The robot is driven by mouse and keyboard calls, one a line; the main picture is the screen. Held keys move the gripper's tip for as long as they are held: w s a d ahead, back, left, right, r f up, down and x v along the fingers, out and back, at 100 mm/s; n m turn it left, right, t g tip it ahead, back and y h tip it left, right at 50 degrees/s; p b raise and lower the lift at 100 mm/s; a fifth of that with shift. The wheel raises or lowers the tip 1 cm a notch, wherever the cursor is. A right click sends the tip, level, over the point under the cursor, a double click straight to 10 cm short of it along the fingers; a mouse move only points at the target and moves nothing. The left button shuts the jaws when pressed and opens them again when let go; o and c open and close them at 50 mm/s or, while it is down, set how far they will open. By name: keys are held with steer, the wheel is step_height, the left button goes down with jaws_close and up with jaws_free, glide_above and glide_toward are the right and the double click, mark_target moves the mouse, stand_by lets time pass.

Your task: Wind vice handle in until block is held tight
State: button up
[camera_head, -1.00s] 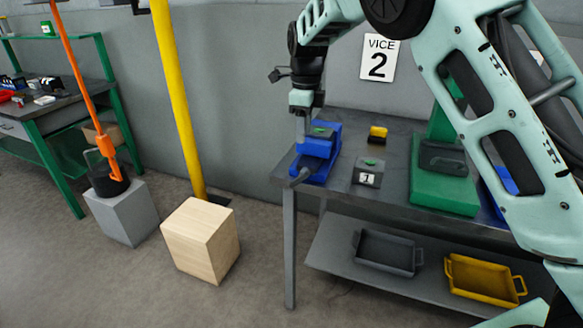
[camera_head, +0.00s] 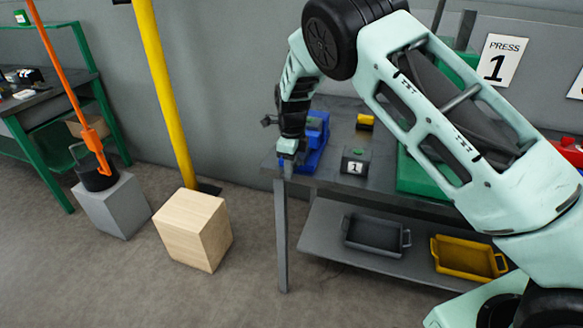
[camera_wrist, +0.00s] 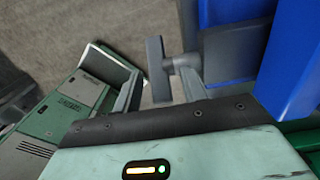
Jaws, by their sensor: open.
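The blue vice (camera_head: 316,150) stands at the left end of the grey bench, mostly behind my gripper and wrist. It fills the upper right of the wrist view (camera_wrist: 292,60). Its grey handle (camera_wrist: 156,66) is a T-shaped bar on a short shaft coming out of the vice's grey end. My gripper (camera_wrist: 160,92) is open, with one finger on each side of the handle bar in the picture. I cannot tell whether the fingers touch it. In the head view my gripper (camera_head: 287,167) is low at the vice's near end. No block between the jaws can be made out.
A dark box labelled 1 (camera_head: 354,161) and a yellow piece (camera_head: 365,122) sit on the bench (camera_head: 335,186) right of the vice. Grey (camera_head: 375,236) and yellow (camera_head: 466,258) trays lie on the lower shelf. A wooden cube (camera_head: 193,230) stands on the floor, left.

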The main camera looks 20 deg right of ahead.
steer(key=shift+f, duration=1.1)
jaws_close()
steer(key=shift+f+b, duration=0.1)
steer(key=shift+b, duration=0.3)
